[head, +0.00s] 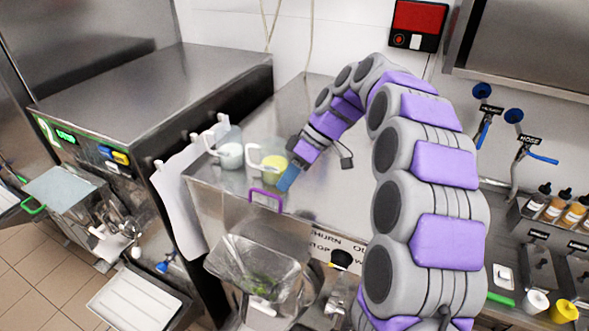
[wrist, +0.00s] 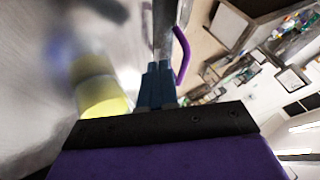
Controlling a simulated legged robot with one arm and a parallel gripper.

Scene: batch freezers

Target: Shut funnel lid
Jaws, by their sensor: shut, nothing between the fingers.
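The purple handle (head: 266,195) is at the top edge of a steel panel (head: 262,217), which looks like the funnel lid, standing up behind the clear funnel (head: 258,268). The funnel has green bits inside. My gripper (head: 287,180) has blue fingers and is just right of and slightly above the handle in the head view. The handle also shows in the wrist view (wrist: 181,55), right of my shut, empty fingers (wrist: 158,82). The gap between fingers and handle is small; I cannot tell whether they touch.
A jug with yellow contents (head: 270,165) stands close to my gripper on the steel top, beside a white-filled jug (head: 229,153). A second freezer (head: 140,95) at left has a green handle (head: 35,206). Sauce bottles (head: 560,210) stand far right.

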